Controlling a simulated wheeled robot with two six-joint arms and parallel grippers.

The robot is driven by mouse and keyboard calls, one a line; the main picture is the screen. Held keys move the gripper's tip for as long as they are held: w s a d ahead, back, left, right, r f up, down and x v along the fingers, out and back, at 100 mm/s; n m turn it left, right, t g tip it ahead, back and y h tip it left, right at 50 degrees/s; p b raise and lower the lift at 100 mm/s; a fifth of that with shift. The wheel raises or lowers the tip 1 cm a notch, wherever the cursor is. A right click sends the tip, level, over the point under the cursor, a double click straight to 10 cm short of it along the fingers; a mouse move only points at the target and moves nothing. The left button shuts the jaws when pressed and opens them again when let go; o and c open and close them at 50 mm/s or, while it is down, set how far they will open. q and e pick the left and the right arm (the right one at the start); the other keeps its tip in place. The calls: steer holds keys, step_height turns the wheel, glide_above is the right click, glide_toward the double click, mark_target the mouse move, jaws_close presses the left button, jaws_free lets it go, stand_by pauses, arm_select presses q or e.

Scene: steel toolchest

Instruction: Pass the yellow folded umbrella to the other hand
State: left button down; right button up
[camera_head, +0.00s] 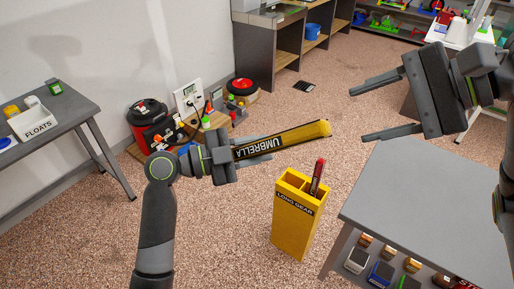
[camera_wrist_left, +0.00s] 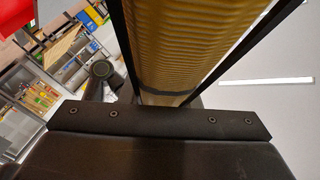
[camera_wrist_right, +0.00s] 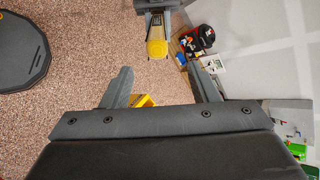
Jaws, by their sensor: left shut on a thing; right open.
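The yellow folded umbrella (camera_head: 300,136) has a black band lettered UMBRELLA and points to the right, slightly up. My left gripper (camera_head: 252,150) is shut on its left end and holds it in the air. In the left wrist view the umbrella (camera_wrist_left: 190,45) fills the space between the fingers. My right gripper (camera_head: 368,110) is open and empty, to the right of and a little above the umbrella's free end, apart from it. In the right wrist view the umbrella's yellow end (camera_wrist_right: 157,48) faces me, beyond the open fingers (camera_wrist_right: 165,88).
A yellow LONG GEAR bin (camera_head: 294,225) with a red item in it stands below the umbrella. A grey table (camera_head: 430,195) is at the lower right. A table with a FLOATS box (camera_head: 36,122) is at left. Red and black equipment (camera_head: 150,120) stands behind my left gripper.

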steer(key=w+d+f+m+t+y, duration=0.1)
steer(key=w+f+m+t, duration=0.1)
steer(key=w+f, duration=0.65)
steer(key=w+d+f+m+t+y, duration=0.2)
steer(key=w+f, duration=0.3)
steer(key=w, duration=0.6)
steer(key=d+f+m+t+h, duration=0.1)
steer(key=d+f+h, duration=0.2)
steer(key=f, duration=1.2)
steer(key=d+f+t+h, duration=0.1)
steer(key=d+f+h, duration=0.15)
steer(key=f, duration=1.35)
steer(key=s+d+f+n+g+h, duration=0.2)
steer(key=s+d+f+n+h, duration=0.1)
steer(key=s+f, duration=0.9)
steer(key=s+d+f+n+g+h, duration=0.3)
steer(key=s+f, duration=0.7)
steer(key=f, duration=0.5)
steer(key=s+f+n+g, duration=0.1)
steer(key=s+f+n, duration=0.2)
steer(key=s, duration=0.7)
steer(key=s+f+n+g+h, duration=0.1)
steer(key=s+f+n, duration=0.2)
steer(key=s, duration=0.8)
steer(key=s+f+n+g+h, duration=0.1)
steer(key=s+f+n, duration=0.3)
steer(key=s, duration=0.7)
steer(key=shift+d+f+g, duration=0.2)
steer(key=shift+g, duration=0.3)
